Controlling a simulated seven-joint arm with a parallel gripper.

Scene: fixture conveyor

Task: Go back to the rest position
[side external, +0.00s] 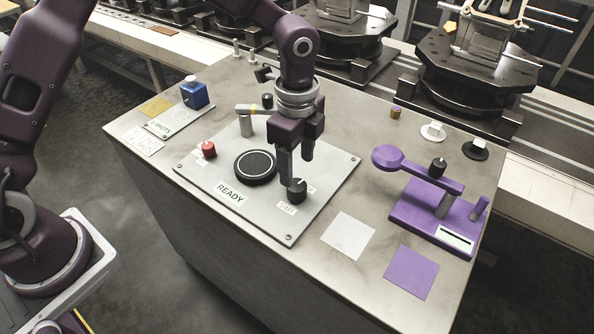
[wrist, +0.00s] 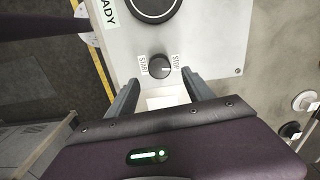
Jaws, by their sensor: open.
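My gripper (side external: 298,170) is open and empty, pointing down over the grey panel (side external: 330,182) in the side external view. Its fingertips are close to the black rotary knob (side external: 297,192); one finger partly overlaps it there. In the wrist view, the two fingers (wrist: 162,84) are spread apart, and the knob (wrist: 159,66) shows just beyond their tips, between START and STOP labels. Its pale mark points toward STOP. Whether a finger touches the knob I cannot tell.
The panel also holds a round black disc (side external: 256,167), a red button (side external: 208,150) and a grey post with a lever (side external: 246,124). A purple fixture (side external: 432,222) stands at right, a blue block (side external: 194,93) at left. White (side external: 348,235) and purple (side external: 411,272) squares lie in front. The conveyor runs behind.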

